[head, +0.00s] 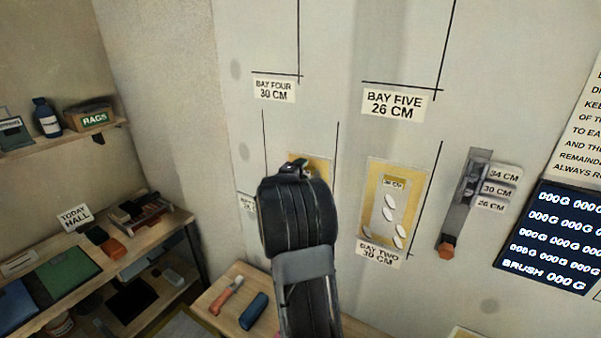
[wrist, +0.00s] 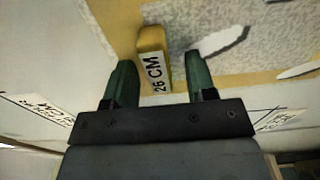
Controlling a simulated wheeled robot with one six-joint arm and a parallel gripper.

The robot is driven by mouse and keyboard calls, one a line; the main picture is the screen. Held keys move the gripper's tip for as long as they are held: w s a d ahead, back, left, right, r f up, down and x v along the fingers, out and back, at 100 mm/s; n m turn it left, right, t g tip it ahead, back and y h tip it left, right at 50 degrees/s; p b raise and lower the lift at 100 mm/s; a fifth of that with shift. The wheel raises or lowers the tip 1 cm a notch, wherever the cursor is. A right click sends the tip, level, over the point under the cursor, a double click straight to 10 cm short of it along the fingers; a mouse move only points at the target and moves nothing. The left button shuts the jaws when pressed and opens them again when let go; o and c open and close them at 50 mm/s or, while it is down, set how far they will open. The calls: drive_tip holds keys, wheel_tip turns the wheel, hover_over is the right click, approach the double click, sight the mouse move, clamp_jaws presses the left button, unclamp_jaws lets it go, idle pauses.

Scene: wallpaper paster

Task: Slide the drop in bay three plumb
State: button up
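In the wrist view, a yellow block marked 26 CM (wrist: 153,58) sits at the edge of a grey patterned sheet with a yellow border (wrist: 245,75). My gripper (wrist: 160,78) is open, with its green fingers on either side of the block. The left finger is close to it and a gap shows on the right. In the head view, my arm hides the fingers and most of a yellow-edged drop (head: 322,166) between two black wall lines. A bay label (head: 247,203) left of my arm is partly hidden, its number unreadable.
A yellow-bordered drop (head: 372,206) marked 26 CM hangs above the BAY TWO 30 CM label (head: 379,255). A grey holder (head: 461,205) with several size tags is to its right. A bench (head: 212,300) stands below, shelves at left.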

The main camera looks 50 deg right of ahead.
clamp_jaws()
drive_tip(key=shift+s+d+m+b, duration=0.1)
drive_tip(key=shift+s+m+b, duration=0.2)
drive_tip(key=shift+b, duration=0.9)
idle(0.8)
